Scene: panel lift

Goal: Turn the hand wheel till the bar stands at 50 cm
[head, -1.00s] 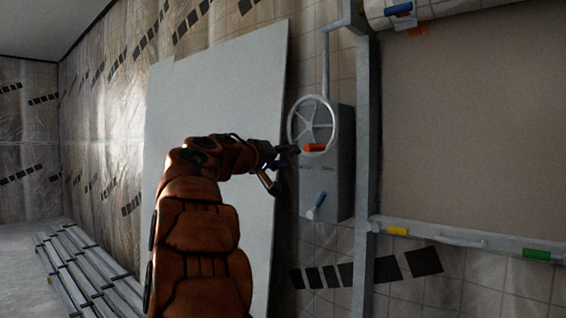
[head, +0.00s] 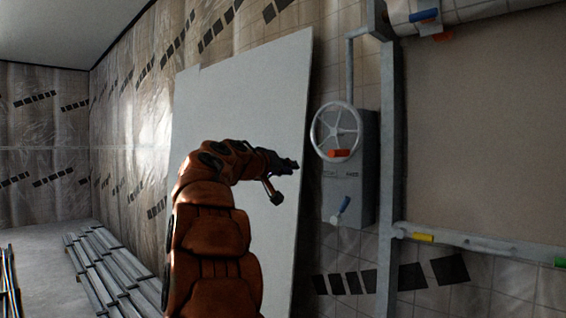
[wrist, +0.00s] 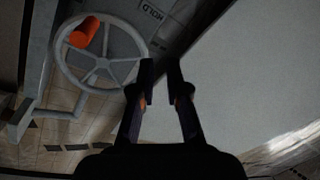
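The pale hand wheel (head: 337,131) with an orange handle (head: 339,153) at its bottom is on a grey box (head: 357,183) on the wall. The wheel (wrist: 102,62) and its orange handle (wrist: 84,33) also show at upper left in the wrist view. My gripper (head: 294,164) is left of the wheel, apart from it, before a leaning white board. In the wrist view my gripper (wrist: 161,80) has its fingers apart with nothing between them. The grey bar (head: 480,242), with a yellow mark (head: 423,238), runs under the large tan panel (head: 480,130). I see no readable height scale.
A blue-handled lever (head: 342,207) is low on the grey box. A grey upright post (head: 391,170) stands right of the box. The white board (head: 240,100) leans on the wall behind my arm. Metal profiles (head: 105,265) lie on the floor at left.

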